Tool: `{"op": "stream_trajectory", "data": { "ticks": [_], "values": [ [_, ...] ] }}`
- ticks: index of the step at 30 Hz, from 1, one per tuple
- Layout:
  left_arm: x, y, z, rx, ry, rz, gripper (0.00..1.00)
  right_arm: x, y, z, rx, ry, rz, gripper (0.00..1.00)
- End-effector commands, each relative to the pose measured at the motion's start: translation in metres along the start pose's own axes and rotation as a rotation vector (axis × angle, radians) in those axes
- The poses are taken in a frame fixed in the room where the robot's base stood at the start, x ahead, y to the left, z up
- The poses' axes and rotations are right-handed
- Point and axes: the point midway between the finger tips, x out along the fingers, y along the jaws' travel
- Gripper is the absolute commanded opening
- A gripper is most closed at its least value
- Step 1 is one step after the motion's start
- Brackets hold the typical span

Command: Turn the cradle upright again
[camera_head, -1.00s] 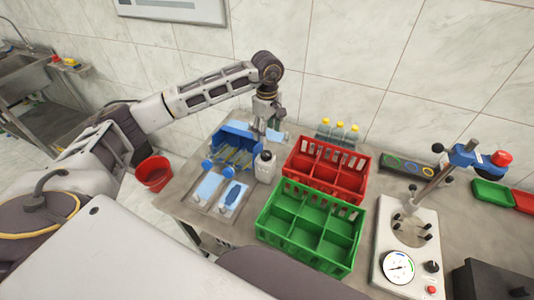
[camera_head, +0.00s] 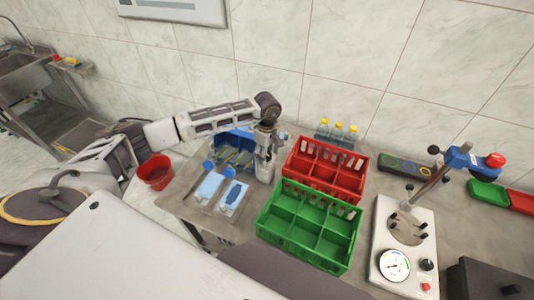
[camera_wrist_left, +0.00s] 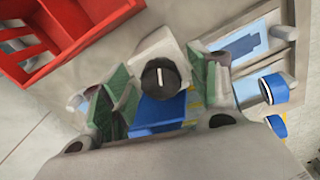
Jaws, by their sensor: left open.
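A blue bin-like holder (camera_head: 218,143), which may be the cradle, sits at the back left of the table with slim grey-green pieces in it. I cannot tell whether it is tilted. My left gripper (camera_head: 266,152) is open, pointing down just right of it, over the white bottle (camera_head: 265,174). In the left wrist view the bottle's dark cap (camera_wrist_left: 160,76) lies between the green-padded fingers. A blue surface (camera_wrist_left: 162,110) shows below the cap, partly hidden by the gripper. I cannot tell whether the fingers touch the bottle. My right gripper is not in view.
A red crate (camera_head: 326,167) and a green crate (camera_head: 311,226) stand right of the bottle. A tray (camera_head: 217,207) with light-blue pads lies in front of the holder. Yellow-capped bottles (camera_head: 338,132) stand behind. A gauge device (camera_head: 405,245) is at right; a red bucket (camera_head: 155,172) is at left.

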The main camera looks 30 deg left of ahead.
Motion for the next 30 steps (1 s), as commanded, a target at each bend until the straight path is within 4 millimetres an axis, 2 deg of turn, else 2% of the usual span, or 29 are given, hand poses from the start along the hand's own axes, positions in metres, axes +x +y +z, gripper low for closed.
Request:
{"op": "stream_trajectory", "data": {
  "ticks": [11,22,30],
  "values": [
    [0.0037,0.0002,0.0001,0.000,0.000,0.001,0.60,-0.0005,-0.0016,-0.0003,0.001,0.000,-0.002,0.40],
    [0.0033,0.0003,-0.0001,0.000,0.000,0.001,0.14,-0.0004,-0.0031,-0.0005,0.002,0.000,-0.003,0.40],
    [0.0034,0.0005,-0.0002,-0.016,0.000,0.002,0.14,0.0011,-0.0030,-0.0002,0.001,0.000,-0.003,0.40]
  ]
}}
